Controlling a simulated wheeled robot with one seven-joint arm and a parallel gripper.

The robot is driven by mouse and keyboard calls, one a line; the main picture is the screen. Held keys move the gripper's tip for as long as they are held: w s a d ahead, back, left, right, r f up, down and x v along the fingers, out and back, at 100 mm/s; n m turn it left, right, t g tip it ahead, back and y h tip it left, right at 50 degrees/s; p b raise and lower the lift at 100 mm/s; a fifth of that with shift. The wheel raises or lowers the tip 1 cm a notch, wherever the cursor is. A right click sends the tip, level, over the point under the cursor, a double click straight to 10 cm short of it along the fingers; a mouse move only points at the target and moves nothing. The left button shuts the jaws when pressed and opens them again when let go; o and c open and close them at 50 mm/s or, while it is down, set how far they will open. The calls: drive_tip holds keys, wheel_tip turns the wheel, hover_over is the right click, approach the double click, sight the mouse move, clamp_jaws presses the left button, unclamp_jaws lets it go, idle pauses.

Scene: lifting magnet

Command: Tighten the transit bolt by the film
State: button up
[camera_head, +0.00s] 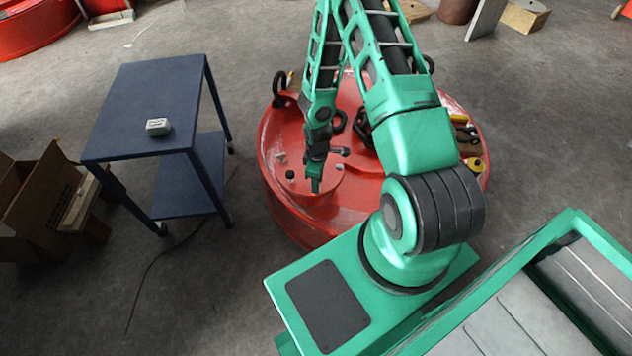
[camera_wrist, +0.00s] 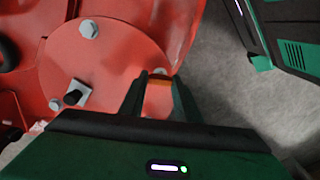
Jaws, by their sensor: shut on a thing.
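The red round lifting magnet (camera_head: 277,207) lies on the floor, with a round red cover plate (camera_wrist: 118,58) on it in the wrist view. My gripper (camera_head: 315,188) points down at the plate's edge. In the wrist view its fingers (camera_wrist: 159,92) are closed around a bolt (camera_wrist: 160,72), of which only a small grey part shows; an orange-brown strip (camera_wrist: 159,82) lies between the fingertips. A pale hex bolt (camera_wrist: 88,28) and a black-knobbed piece on a square grey washer (camera_wrist: 82,88) stand apart on the plate. I cannot clearly make out the film.
A blue two-shelf cart (camera_head: 135,95) with a small grey box (camera_head: 158,126) stands left. A cardboard box (camera_head: 40,200) is at far left. Yellow-handled tools (camera_head: 470,150) and dark chain links (camera_head: 362,125) lie on the magnet. Grey floor between cart and magnet is mostly free.

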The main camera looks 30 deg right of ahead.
drive_tip(key=m, duration=0.5)
drive_tip(key=shift+w, duration=0.1)
drive_tip(key=m, duration=0.5)
idle(0.6)
drive_tip(key=o, duration=1)
drive_tip(key=shift+o, duration=0.2)
drive_tip(key=shift+r, duration=0.1)
wheel_tip(320, 180, up, 11)
drive_tip(key=shift+f, duration=0.2)
